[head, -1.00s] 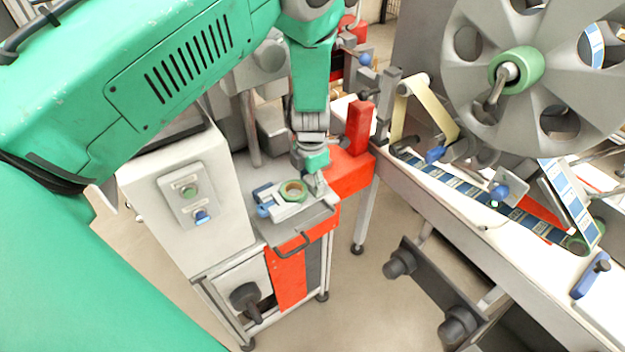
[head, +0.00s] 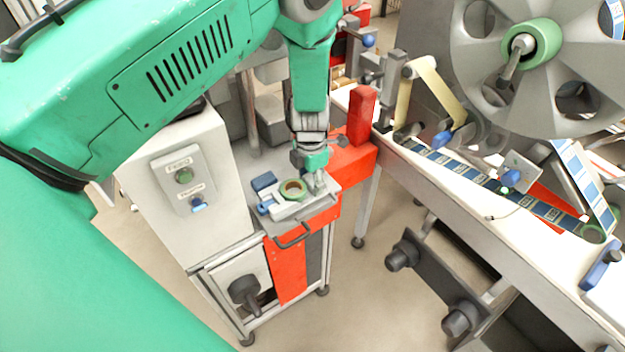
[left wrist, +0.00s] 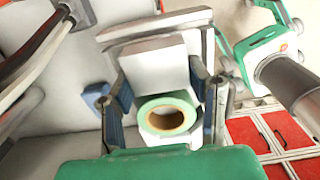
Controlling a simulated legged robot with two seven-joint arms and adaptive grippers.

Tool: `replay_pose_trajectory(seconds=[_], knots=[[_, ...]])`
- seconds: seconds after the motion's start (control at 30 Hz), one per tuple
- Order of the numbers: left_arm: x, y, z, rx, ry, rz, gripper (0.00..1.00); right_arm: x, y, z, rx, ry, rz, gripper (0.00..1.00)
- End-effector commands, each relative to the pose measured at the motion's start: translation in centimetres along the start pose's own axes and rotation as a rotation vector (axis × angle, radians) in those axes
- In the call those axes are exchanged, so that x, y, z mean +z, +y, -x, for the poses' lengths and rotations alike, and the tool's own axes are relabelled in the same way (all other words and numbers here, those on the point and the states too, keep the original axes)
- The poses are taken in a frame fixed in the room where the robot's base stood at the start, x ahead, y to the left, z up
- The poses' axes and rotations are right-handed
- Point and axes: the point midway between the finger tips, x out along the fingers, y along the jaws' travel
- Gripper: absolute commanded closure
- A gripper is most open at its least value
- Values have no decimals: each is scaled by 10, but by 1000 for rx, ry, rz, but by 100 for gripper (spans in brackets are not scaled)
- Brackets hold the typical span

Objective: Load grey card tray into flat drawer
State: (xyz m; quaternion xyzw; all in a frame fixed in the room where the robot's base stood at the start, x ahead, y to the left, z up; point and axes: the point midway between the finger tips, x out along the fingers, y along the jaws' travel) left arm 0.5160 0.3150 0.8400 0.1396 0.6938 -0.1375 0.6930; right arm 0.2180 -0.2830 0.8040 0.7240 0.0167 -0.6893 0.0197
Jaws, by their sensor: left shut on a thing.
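My left gripper (head: 312,181) reaches down over the grey worktop of the red-and-grey cabinet. It also shows in the left wrist view (left wrist: 166,112), with its two fingers shut on opposite sides of the pale grey card tray (left wrist: 163,75). The tray shows in the head view too (head: 286,209). A green tape roll (head: 293,189) with a brown core lies on the tray; it shows in the left wrist view (left wrist: 167,115). A flat grey drawer front with a dark bar handle (head: 292,239) is at the cabinet's front edge; I cannot tell how far it is open. My right gripper is not in view.
A blue block (head: 264,181) lies beside the tray; it shows in the left wrist view (left wrist: 96,96). A control box with buttons (head: 184,176) stands at the left, a red post (head: 361,114) behind. A white conveyor (head: 480,215) and big grey reel (head: 480,70) occupy the right.

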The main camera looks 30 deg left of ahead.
Motion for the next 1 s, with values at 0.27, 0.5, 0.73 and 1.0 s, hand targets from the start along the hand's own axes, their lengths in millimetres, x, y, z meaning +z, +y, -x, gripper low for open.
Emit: replay_pose_trajectory(seconds=[0.27, 0.5, 0.73, 1.0], knots=[[0, 0, -2, 1, 0, 0, 91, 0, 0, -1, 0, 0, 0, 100], [0, -1, -5, 1, 1, 0, 91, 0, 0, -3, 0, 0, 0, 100], [1, -3, -15, 1, 1, -1, 91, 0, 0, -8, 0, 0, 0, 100], [2, -5, -19, 0, 1, 0, 91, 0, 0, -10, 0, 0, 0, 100]])
